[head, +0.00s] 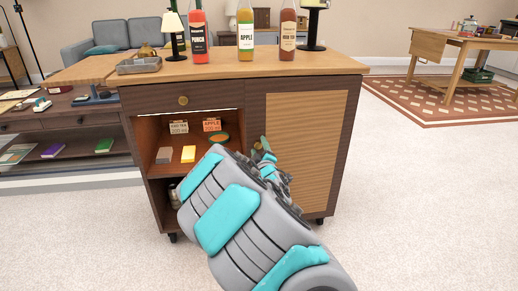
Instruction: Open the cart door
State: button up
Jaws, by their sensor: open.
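The cart (255,100) stands ahead with a wooden top and dark brown front. Its door (310,125), with a tan panel in a dark frame, is on the right half and looks closed. A small brass-coloured knob (258,146) shows near the door's left edge. My gripper (265,158) reaches up to the door's left edge, close to that knob. It is open, but my own arm hides much of the fingers and the lower door. I cannot tell whether it touches the knob.
A drawer (160,98) with a round knob is above an open shelf compartment (152,150) holding small boxes. Several bottles (246,30) and a metal tray (139,65) stand on top. A low table (70,112) is at left. Floor (425,190) at right is clear.

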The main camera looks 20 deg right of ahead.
grip_shut()
dwell(0.3)
dwell(1.0)
